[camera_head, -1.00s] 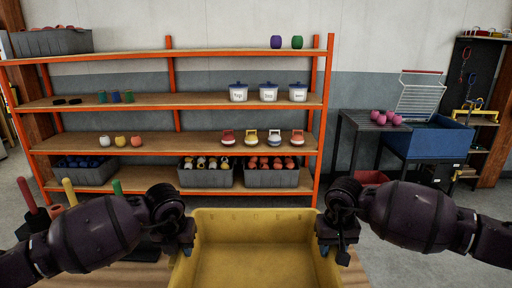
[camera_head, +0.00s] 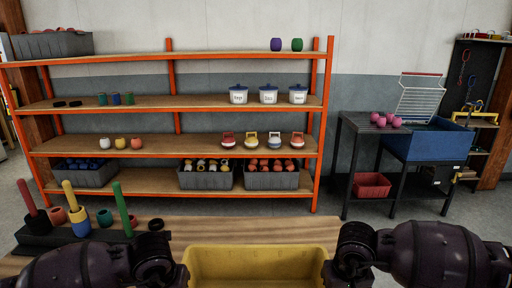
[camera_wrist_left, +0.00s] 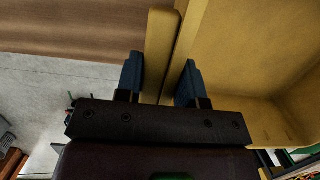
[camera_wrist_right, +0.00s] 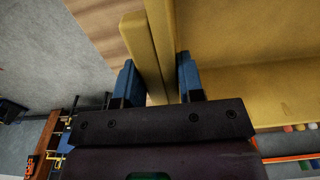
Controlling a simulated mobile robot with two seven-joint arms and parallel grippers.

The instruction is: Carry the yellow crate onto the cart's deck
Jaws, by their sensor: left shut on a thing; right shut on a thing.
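The yellow crate (camera_head: 256,248) is at the bottom middle of the head view, cut off by the lower edge, in front of the wooden table. My left gripper (camera_head: 182,277) is at its left side; in the left wrist view its blue fingers (camera_wrist_left: 160,78) are shut on the crate's wall edge (camera_wrist_left: 161,45). My right gripper (camera_head: 327,272) is at its right side; in the right wrist view its fingers (camera_wrist_right: 156,78) are shut on the opposite wall edge (camera_wrist_right: 143,45). The crate's visible inside looks empty. Its underside is hidden. I cannot make out the cart's deck.
The wooden table (camera_head: 215,232) has a dark peg rack (camera_head: 68,235) with coloured pegs and rings on its left. An orange shelf unit (camera_head: 180,145) stands behind. A dark metal table (camera_head: 350,165) with a blue bin (camera_head: 428,142) stands at right, a red basket (camera_head: 371,186) beneath.

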